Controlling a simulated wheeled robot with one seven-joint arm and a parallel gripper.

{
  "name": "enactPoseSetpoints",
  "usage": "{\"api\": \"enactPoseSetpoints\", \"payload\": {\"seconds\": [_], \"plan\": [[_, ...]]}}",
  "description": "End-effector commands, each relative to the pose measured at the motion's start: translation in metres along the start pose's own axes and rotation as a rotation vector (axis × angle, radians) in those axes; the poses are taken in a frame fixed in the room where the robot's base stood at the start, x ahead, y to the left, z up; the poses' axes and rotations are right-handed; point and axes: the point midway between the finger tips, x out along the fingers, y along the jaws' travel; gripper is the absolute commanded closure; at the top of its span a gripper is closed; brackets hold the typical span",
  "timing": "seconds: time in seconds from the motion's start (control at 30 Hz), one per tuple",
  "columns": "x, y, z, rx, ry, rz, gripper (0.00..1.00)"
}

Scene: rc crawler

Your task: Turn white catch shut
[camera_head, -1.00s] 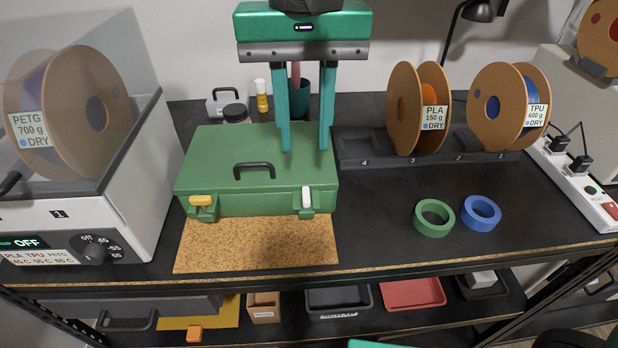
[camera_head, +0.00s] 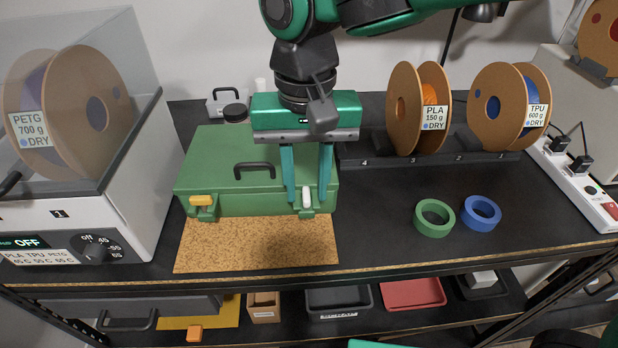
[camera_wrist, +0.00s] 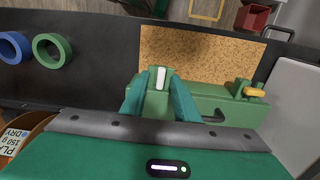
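The green case (camera_head: 225,165) lies closed-lidded on the bench with a black handle on top. Its white catch (camera_head: 307,197) is upright on the front right, and it also shows in the wrist view (camera_wrist: 161,78). A yellow catch (camera_head: 201,201) lies crosswise at the front left; it shows in the wrist view (camera_wrist: 254,92) too. My gripper (camera_head: 307,199) points down at the case's front right edge. Its two teal fingers are apart, one on each side of the white catch, with small gaps visible in the wrist view (camera_wrist: 160,80).
A cork mat (camera_head: 255,245) lies in front of the case. A green ring (camera_head: 434,218) and a blue ring (camera_head: 481,213) lie to the right. Spools (camera_head: 404,110) stand in a rack behind them. A filament dryer (camera_head: 75,220) stands at the left.

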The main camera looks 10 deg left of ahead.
Motion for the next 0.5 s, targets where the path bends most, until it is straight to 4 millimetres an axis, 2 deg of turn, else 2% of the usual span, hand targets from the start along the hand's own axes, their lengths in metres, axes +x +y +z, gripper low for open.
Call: {"api": "enactPoseSetpoints", "payload": {"seconds": [0.07,0.17,0.5], "plan": [[-0.0002,0.0000,-0.0001,0.000,0.000,0.000,0.74],[-0.0003,0.0000,-0.0001,0.000,0.000,0.000,0.98],[-0.0005,0.0004,-0.0002,-0.017,0.000,0.000,1.00]]}}
